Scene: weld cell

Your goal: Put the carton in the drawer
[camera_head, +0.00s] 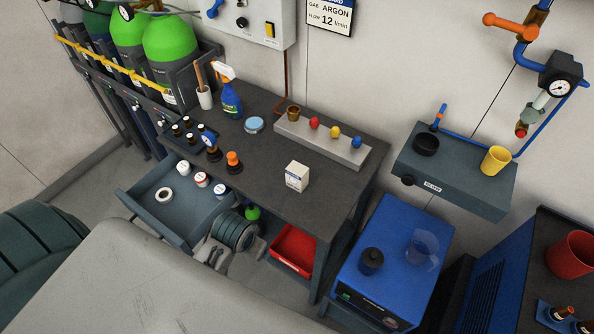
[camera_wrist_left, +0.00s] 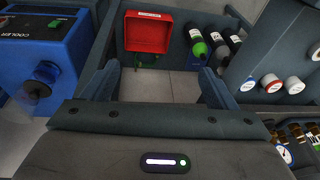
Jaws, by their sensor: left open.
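The carton is a small white box (camera_head: 297,176) standing upright on the dark workbench top, near its front edge; it does not show in the left wrist view. The drawer (camera_head: 147,218) is pulled open below the bench's left part and holds a tape roll and several capped jars. It also shows at the right of the left wrist view (camera_wrist_left: 262,99). My left gripper (camera_wrist_left: 160,82) is open with nothing between its fingers. It hangs in front of the bench, right of the drawer and apart from the carton. My right gripper is in neither view.
A red bin (camera_head: 293,249) and a green bottle (camera_head: 252,212) are under the bench. A rack with coloured knobs (camera_head: 322,140) stands behind the carton. A blue cooler (camera_head: 390,260) is at right. The drawer's front part has free floor.

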